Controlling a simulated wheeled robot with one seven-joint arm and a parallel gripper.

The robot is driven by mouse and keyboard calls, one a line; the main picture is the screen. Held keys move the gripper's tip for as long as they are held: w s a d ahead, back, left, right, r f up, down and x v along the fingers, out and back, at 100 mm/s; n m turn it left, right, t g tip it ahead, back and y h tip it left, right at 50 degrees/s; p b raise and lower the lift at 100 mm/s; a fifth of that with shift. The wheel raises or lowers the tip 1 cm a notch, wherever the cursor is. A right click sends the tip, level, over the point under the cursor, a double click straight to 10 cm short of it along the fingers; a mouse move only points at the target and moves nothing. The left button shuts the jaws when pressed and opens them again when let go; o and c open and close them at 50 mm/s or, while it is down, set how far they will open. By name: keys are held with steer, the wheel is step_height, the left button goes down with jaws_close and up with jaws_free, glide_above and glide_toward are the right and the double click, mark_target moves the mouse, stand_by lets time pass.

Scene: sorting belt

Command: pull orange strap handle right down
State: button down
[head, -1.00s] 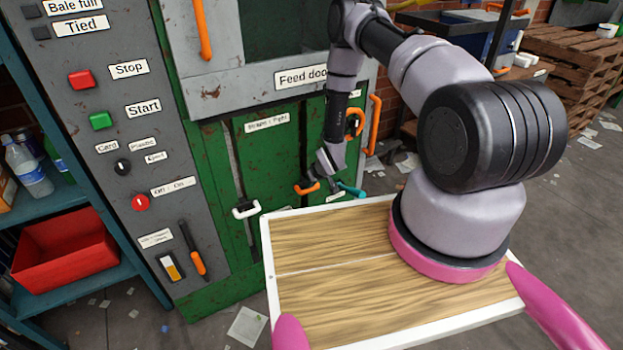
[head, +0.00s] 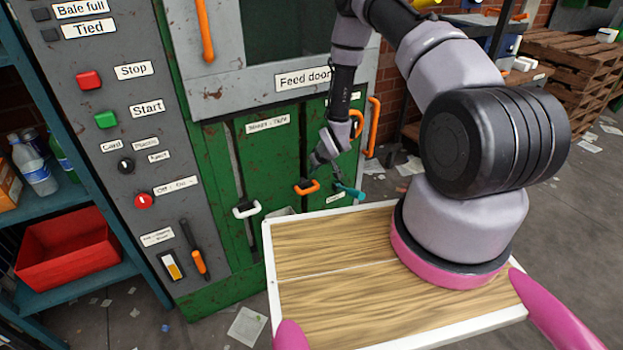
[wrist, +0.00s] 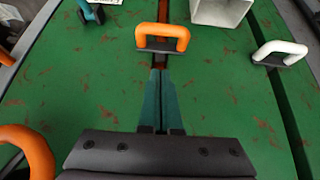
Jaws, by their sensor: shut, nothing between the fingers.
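The orange strap handle (head: 306,187) sits low on the right-hand slot of the green panel. In the wrist view the orange handle (wrist: 162,32) is just beyond my fingertips, across the dark slot. My gripper (wrist: 161,73) is shut and empty; its dark teal fingers lie over the slot, apart from the handle in the picture. In the head view my gripper (head: 316,160) is just above the handle, its fingers hard to make out. A white strap handle (head: 246,209) sits on the left-hand slot, and in the wrist view the white handle (wrist: 280,51) is at the right.
A teal lever (head: 348,190) sticks out right of the orange handle. An orange ring (head: 357,123) and an upright orange bar (head: 373,128) are near my wrist. A pale box-like piece (wrist: 218,11) stands beyond the handles. The feed door (head: 300,76) is above.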

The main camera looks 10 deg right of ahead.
steer(key=v, duration=0.5)
steer(key=shift+f, duration=0.1)
